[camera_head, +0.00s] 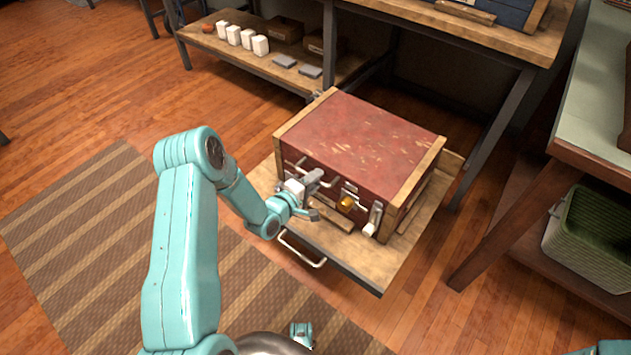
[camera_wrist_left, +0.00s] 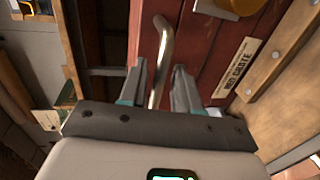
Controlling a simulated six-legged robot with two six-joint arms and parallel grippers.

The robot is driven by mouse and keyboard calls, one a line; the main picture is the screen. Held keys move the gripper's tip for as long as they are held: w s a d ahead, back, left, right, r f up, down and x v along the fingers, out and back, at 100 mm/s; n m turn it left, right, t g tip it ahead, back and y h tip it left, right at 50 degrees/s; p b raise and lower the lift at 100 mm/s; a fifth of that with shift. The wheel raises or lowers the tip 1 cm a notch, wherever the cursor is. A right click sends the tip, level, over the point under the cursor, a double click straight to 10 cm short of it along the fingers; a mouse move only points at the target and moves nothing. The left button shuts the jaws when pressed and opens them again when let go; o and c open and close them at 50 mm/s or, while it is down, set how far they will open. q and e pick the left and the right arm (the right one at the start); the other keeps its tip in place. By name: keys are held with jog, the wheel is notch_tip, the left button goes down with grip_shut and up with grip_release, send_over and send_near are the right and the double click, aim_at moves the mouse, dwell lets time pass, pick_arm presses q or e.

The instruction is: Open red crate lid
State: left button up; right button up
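The red crate (camera_head: 365,137) has worn red paint and pale wooden edges. It stands on a pulled-out wooden drawer board (camera_head: 352,258), and its lid is down. My left gripper (camera_head: 316,194) is at the crate's front face. In the left wrist view a bent metal handle (camera_wrist_left: 166,40) on the red front runs between the two fingertips. The left gripper (camera_wrist_left: 160,85) is open, with a gap visible beside the handle. A brass-coloured catch (camera_head: 346,203) is on the crate's front, right of the gripper.
The drawer's metal pull (camera_head: 303,252) sticks out at the front. A workbench (camera_head: 500,35) stands above and behind the crate. A low shelf (camera_head: 235,55) holds white blocks at the back left. A green basket (camera_head: 593,238) sits at the right. A striped rug (camera_head: 90,235) covers the left floor.

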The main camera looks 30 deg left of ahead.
pick_arm(q)
jog(key=shift+w, duration=0.35)
pick_arm(e)
jog(key=shift+f, duration=0.1)
